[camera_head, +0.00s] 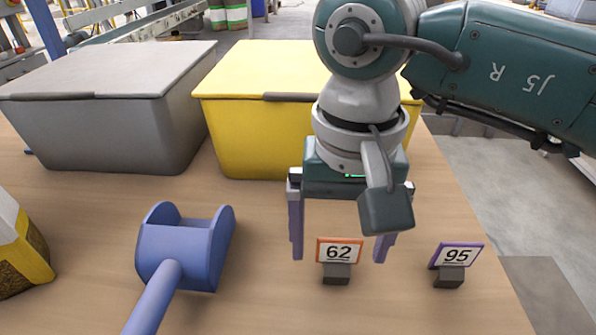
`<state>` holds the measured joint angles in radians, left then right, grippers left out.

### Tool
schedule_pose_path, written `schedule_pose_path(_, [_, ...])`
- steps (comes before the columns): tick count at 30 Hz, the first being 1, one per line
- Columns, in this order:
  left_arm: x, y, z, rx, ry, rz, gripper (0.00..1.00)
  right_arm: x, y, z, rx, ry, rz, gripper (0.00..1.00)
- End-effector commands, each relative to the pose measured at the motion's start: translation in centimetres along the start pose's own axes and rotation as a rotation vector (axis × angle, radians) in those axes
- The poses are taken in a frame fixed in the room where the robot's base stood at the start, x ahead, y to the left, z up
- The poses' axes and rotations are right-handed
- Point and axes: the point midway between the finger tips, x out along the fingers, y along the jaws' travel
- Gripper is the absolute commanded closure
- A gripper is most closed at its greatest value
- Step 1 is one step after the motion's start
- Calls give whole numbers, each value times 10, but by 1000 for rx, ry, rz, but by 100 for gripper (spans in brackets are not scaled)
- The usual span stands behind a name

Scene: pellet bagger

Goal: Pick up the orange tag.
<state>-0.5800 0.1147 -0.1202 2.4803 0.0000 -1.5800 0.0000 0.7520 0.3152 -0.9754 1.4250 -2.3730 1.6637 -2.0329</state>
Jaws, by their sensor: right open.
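The orange tag (339,251) is a small orange-framed card reading 62, upright in a dark block on the wooden table. My right gripper (339,252) comes down from above with its two purple-grey fingers apart. In the picture one finger is left of the tag and the other is right of it. No contact with the tag shows, and I cannot tell the exact depth between them. My left gripper is not in view.
A purple tag (457,256) reading 95 stands right of the orange tag, near the table's right edge. A blue scoop (187,249) lies to the left. A grey bin (110,105) and a yellow bin (250,120) stand behind. A yellow-and-white bag (22,250) is at far left.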

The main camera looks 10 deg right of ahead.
Motion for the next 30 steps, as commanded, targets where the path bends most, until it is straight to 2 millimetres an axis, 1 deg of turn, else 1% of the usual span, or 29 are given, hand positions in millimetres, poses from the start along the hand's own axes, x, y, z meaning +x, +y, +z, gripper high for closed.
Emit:
schedule_pose_path(3, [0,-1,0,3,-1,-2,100,0,0,0,0,0,0,3])
schedule_pose_path(27, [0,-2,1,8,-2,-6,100,-1,0,0,0,0,0,92])
schedule_pose_path(29, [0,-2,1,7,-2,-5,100,-1,0,0,0,0,0,99])
schedule_pose_path(30, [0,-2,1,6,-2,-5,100,-1,0,0,0,0,0,100])
